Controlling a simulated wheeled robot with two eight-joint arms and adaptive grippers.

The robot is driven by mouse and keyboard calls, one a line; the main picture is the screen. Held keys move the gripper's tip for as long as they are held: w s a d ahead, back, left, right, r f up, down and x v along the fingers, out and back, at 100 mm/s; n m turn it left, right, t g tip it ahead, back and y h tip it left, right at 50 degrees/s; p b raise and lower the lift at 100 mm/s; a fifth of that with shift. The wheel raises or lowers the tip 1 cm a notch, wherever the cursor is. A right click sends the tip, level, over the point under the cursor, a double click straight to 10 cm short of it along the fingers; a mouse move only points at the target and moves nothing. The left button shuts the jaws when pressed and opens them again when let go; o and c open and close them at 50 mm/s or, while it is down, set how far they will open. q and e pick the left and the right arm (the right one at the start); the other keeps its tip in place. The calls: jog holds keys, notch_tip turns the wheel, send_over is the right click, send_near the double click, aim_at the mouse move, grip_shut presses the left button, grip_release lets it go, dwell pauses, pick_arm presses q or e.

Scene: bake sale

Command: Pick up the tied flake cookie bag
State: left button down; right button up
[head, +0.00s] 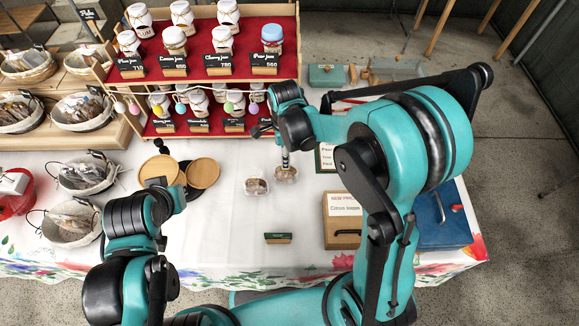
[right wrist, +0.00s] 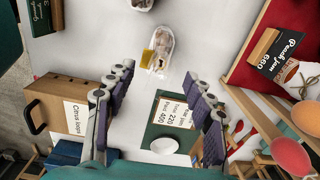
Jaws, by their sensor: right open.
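Two small clear bags with brown contents lie on the white tablecloth in the head view, one at left (head: 256,187) and one at right (head: 285,174). I cannot tell from their look which is the tied flake cookie bag. In the right wrist view one clear bag (right wrist: 160,48) with a yellow tag lies ahead, beyond the open fingertips of my right gripper (right wrist: 158,72). Part of another bag (right wrist: 140,4) shows at the top edge. My right gripper is empty and over the table. My left gripper (head: 161,168) is by the round wooden trays; its fingers are unclear.
A red tiered jar stand (head: 190,75) is behind the bags. Round wooden trays (head: 203,173) and baskets (head: 87,173) stand left. A Citrus loops box (head: 343,233) and a price board (right wrist: 155,133) are right of the bags. A small green sign (head: 278,238) stands in front.

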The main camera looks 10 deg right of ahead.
aim_at(286, 173)
jog(key=shift+w+f+m, duration=0.15)
jog(key=shift+f+m, duration=0.25)
jog(key=shift+f, duration=0.05)
notch_tip(286, 173, down, 5)
jog(key=shift+d+f+b, duration=0.1)
jog(key=shift+b, duration=0.9)
notch_tip(286, 173, down, 7)
jog(key=shift+r+b, duration=0.1)
jog(key=shift+b, duration=1.1)
jog(key=c, duration=0.8)
